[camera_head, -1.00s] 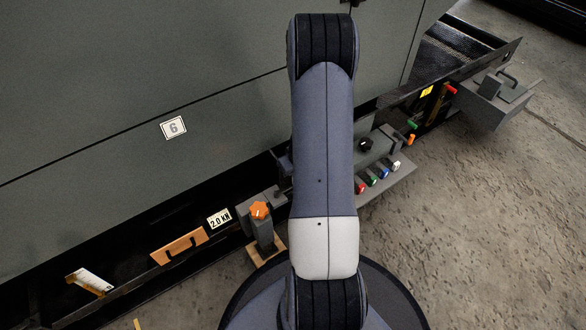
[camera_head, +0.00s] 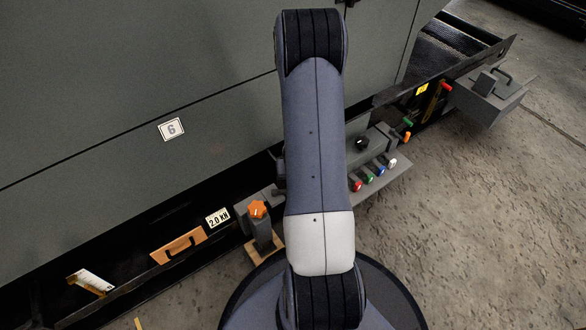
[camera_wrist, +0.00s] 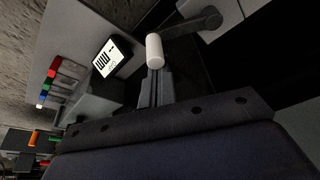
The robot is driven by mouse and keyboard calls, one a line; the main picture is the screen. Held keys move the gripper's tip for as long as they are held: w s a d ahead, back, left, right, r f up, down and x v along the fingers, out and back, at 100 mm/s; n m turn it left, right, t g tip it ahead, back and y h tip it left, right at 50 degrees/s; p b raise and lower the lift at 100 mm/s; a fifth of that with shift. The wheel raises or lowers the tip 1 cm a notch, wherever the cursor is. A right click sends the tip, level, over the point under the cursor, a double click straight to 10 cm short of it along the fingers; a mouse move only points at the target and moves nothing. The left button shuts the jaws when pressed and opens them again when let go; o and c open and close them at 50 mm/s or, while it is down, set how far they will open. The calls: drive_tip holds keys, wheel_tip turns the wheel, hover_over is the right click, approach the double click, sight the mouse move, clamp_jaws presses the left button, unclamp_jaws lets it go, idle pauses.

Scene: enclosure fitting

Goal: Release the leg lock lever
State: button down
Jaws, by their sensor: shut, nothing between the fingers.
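In the wrist view a dark grey lever arm (camera_wrist: 195,25) carries a white cylindrical handle (camera_wrist: 155,51). No readable label shows that this is the leg lock lever. My gripper (camera_wrist: 155,75) is shut and empty, with its fingertips just beside the lower end of the white handle; I cannot tell whether they touch it. In the head view my arm hides the gripper and this lever.
A panel with small red, green, blue and white controls (camera_head: 369,177) lies right of my arm. An orange knob (camera_head: 257,209) stands on a grey post to the left. A grey box (camera_head: 490,95) juts out at the far right. Open concrete floor (camera_head: 480,220) lies right.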

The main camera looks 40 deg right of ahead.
drive_tip(key=s+a+m+g+h+p, duration=0.1)
drive_tip(key=s+a+m+g+p, duration=0.2)
drive_tip(key=m+p, duration=0.8)
drive_tip(key=s+a+p, duration=0.1)
drive_tip(key=a+p, duration=0.1)
drive_tip(key=p, duration=0.1)
drive_tip(key=shift+s+a+h, duration=0.35)
drive_tip(key=shift+a+h, duration=0.05)
drive_tip(key=shift+a, duration=0.15)
drive_tip(key=shift+s, duration=0.1)
